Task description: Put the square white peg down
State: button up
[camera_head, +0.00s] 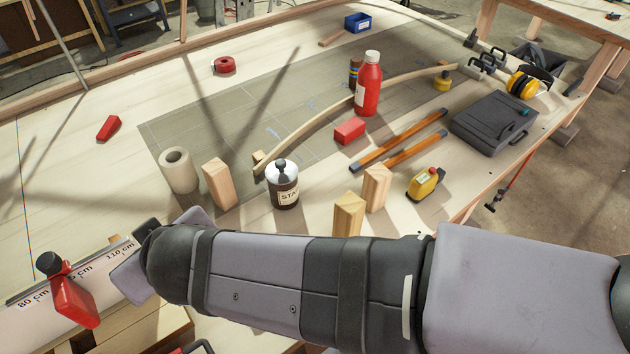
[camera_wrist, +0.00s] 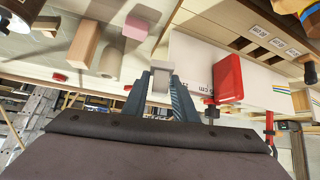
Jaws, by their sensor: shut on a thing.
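The square white peg (camera_wrist: 161,77) is held between the two dark fingers of my gripper (camera_wrist: 158,92) in the wrist view. The fingers close on it from both sides, and its lower part is hidden between them. In the head view my arm crosses the front of the bench and ends at the lower left. The peg cannot be made out there, and my fingertips are hidden or unclear. The peg appears close to a pale board with a cm scale (camera_wrist: 190,60); I cannot tell whether it touches anything.
A pale roll (camera_head: 178,171), a wooden block (camera_head: 218,184) and a labelled can (camera_head: 284,184) stand on the bench. A bent lath (camera_head: 330,113) curves behind them. The bench's left part is mostly clear.

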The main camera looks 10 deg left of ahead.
jog(key=s+f+n+g, duration=0.2)
jog(key=s+n, duration=0.1)
jog(key=s, duration=0.5)
jog(key=w+d+n+g+y+p, duration=0.1)
jog(key=w+d+n+g+p, duration=0.15)
jog(key=w, duration=2.95)
jog(key=w+d+f+n+g, duration=0.25)
jog(key=w+d, duration=0.25)
jog(key=d, duration=0.4)
jog(key=w+d+f+n+g, duration=0.1)
jog(key=w+d+f+n, duration=0.15)
jog(key=w+d, duration=0.45)
jog(key=shift+h, duration=0.3)
jog(key=shift+s+d+f+p, duration=0.4)
jog(key=shift+f+p, duration=0.15)
jog(key=shift+f, duration=0.95)
jog(key=shift+s+d+f+p, duration=0.3)
jog(key=shift+s+f+p, duration=0.2)
jog(key=shift+f, duration=1.05)
jog(key=shift+s+d+f+p, duration=0.35)
jog(key=shift+f+p, duration=0.25)
jog(key=shift+f, duration=1.15)
jog(key=shift+f+b, duration=0.2)
jog(key=shift+b, duration=0.1)
